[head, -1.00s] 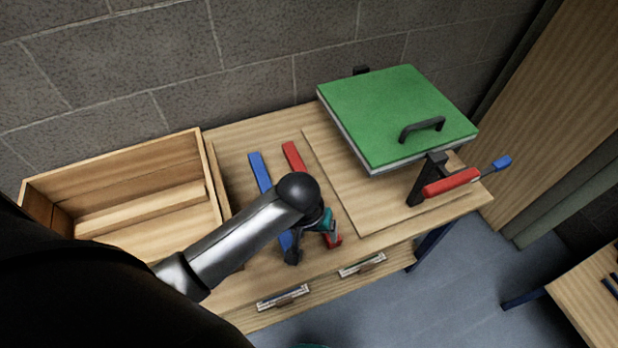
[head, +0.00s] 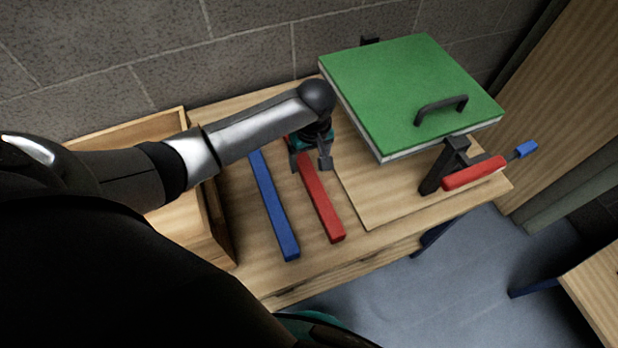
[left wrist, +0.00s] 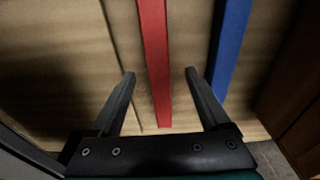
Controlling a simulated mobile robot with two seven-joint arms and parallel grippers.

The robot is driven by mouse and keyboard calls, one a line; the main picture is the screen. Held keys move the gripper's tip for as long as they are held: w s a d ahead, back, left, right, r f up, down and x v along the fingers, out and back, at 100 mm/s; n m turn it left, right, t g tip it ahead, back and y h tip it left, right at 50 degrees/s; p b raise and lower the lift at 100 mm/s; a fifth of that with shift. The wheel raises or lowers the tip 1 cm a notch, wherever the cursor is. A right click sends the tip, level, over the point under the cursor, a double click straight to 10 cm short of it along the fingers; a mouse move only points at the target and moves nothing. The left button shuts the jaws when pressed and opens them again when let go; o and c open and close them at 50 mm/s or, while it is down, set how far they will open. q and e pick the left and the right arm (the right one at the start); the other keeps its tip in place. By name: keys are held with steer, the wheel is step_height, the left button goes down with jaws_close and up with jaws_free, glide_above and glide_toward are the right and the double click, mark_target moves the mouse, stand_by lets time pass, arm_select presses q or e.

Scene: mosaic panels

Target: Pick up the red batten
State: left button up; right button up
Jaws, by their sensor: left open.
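The red batten (head: 322,203) lies on the wooden bench top, with the blue batten (head: 274,208) to its left. My left gripper (head: 311,165) is open over the far part of the red batten, whose far end is hidden behind the gripper and arm. In the left wrist view the red batten (left wrist: 154,55) runs between the two open fingers of my left gripper (left wrist: 160,74), apart from both. The blue batten (left wrist: 229,50) lies outside the right finger there. I cannot tell the gripper's exact height above the batten. My right gripper is not seen.
A green-lidded press (head: 400,90) with a black handle stands on a board at the right. A red-handled clamp (head: 474,174) is at its front corner. An open wooden box (head: 215,235) is at the left. A stone wall (head: 250,45) is behind. The bench front is clear.

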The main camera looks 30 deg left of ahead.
mark_target(309, 172)
arm_select(q)
step_height(309, 172, down, 2)
steer(key=shift+w+a+f+b, duration=0.1)
steer(key=shift+b, duration=0.2)
steer(key=f, duration=0.1)
steer(key=f+b, duration=0.1)
steer(key=f, duration=0.1)
steer(key=f+b, duration=0.1)
steer(key=shift+w+a+f, duration=0.1)
steer(key=shift+w+f, duration=0.15)
steer(key=shift+f, duration=0.15)
jaws_close()
